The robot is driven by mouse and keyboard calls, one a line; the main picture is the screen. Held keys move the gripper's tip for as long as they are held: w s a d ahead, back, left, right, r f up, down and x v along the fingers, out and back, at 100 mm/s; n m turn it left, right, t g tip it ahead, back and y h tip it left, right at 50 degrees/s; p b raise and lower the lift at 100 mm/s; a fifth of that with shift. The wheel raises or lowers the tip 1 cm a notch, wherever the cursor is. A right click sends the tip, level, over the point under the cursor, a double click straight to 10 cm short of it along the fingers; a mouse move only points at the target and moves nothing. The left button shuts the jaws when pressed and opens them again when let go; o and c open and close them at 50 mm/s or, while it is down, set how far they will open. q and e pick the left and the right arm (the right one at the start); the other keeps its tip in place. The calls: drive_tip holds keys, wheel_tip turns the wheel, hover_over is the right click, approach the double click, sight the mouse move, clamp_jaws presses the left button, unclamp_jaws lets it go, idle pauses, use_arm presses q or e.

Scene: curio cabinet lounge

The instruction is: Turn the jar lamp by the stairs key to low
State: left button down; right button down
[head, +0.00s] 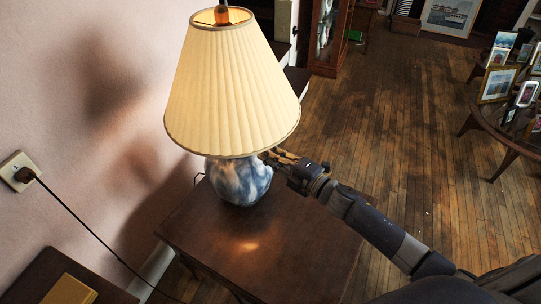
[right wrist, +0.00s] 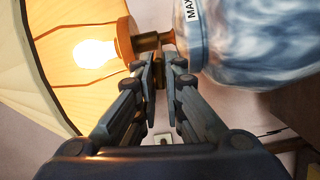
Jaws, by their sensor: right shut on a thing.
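The jar lamp stands upright on a dark side table, with a blue-and-white jar base (head: 240,182) and a pleated cream shade (head: 232,88). In the right wrist view the bulb (right wrist: 95,53) glows, and the jar (right wrist: 250,40) carries a partly visible label reading "MAX". The brass neck (right wrist: 153,41) joins bulb and jar. My right gripper (head: 268,157) reaches in under the shade's right edge. Its fingers (right wrist: 160,75) are shut on the small brass key (right wrist: 161,73) beside the neck, mostly hidden between them. My left gripper is not in view.
The side table top (head: 275,255) is clear around the lamp. A wall socket (head: 17,171) with a plugged-in cord is at the left. A yellow book (head: 70,290) lies at the lower left. A round table (head: 510,125) with picture frames stands at the right.

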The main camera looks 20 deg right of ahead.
drive_tip(key=shift+f+n, duration=0.1)
drive_tip(key=shift+n, duration=0.5)
drive_tip(key=c, duration=1.7)
unclamp_jaws()
drive_tip(key=v, duration=1.2)
drive_tip(key=shift+s+d, duration=0.1)
drive_tip(key=shift+d, duration=0.05)
